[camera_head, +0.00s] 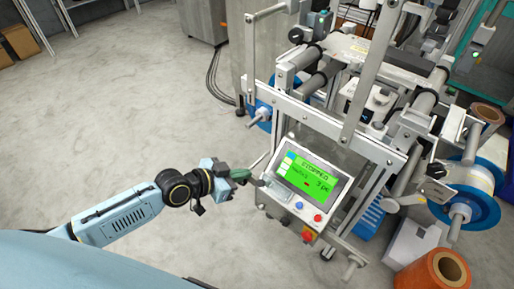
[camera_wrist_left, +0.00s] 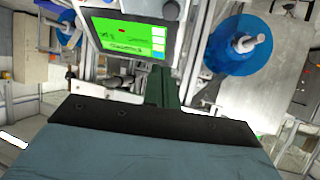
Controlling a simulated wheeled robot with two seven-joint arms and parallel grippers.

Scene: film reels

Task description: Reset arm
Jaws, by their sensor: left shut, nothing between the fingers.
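My left gripper (camera_head: 254,179) reaches in from the left in the head view. Its green fingers are shut with nothing between them, close to the left edge of the machine's control panel (camera_head: 311,184). I cannot tell whether they touch the panel. The panel has a green screen reading "STOPPED", with blue and red buttons below it. In the left wrist view the shut fingers (camera_wrist_left: 163,88) point toward the machine, and the green screen (camera_wrist_left: 130,36) appears above them. My right gripper is not in view.
The machine's metal frame and rollers fill the right side. Blue reels (camera_head: 468,196) sit on its right, with an orange-brown roll (camera_head: 434,274) at the lower right. Cardboard boxes (camera_head: 19,41) stand at the far upper left. The grey floor (camera_head: 110,110) on the left is clear.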

